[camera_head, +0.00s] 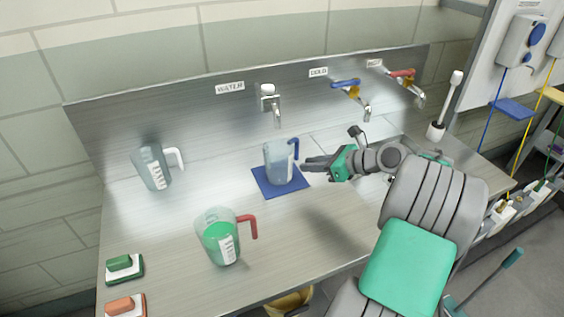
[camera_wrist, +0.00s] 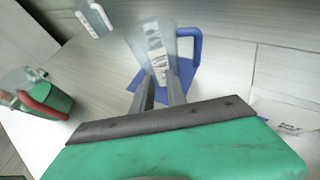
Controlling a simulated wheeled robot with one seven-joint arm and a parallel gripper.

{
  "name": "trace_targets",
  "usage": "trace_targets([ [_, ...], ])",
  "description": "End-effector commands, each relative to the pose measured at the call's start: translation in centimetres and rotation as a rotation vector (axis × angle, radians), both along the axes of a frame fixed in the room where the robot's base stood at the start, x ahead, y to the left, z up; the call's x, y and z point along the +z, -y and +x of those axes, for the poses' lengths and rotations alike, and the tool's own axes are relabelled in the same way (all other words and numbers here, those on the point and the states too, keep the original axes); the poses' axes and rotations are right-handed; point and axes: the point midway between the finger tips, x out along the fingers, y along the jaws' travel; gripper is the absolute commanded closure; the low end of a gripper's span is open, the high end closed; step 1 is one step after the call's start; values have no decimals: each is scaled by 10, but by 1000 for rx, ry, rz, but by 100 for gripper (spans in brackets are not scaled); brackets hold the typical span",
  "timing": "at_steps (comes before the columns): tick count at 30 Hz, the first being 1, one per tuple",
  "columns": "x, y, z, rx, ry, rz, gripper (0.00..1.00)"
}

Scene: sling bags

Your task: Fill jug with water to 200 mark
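A clear jug with a blue handle (camera_head: 279,164) stands upright on a blue mat (camera_head: 266,190), below and in front of the tap labelled WATER (camera_head: 270,100). In the wrist view the same jug (camera_wrist: 152,48) is ahead of my fingers, with its white scale showing and its blue handle to the right. I cannot read the scale or tell its water level. My gripper (camera_head: 306,165) is right of the jug, low over the bench, pointing at it. In the wrist view my gripper's fingers (camera_wrist: 160,88) are apart with nothing visible held between them.
A clear jug with a white handle (camera_head: 153,168) stands at left. A jug of green liquid with a red handle (camera_head: 218,240) stands in front. Blue (camera_head: 345,84) and red (camera_head: 402,74) lever taps are at the right. Green (camera_head: 120,264) and orange (camera_head: 122,305) blocks lie front left.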

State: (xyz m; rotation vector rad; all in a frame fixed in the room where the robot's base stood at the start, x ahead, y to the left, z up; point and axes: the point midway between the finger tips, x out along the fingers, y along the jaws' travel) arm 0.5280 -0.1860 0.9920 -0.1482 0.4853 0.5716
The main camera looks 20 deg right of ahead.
Motion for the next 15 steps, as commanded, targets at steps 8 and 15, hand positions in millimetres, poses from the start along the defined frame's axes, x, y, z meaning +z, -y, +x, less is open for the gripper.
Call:
trace_targets([
  [8, 0, 0, 0, 0, 0, 0, 100],
  [15, 0, 0, 0, 0, 0, 0, 100],
])
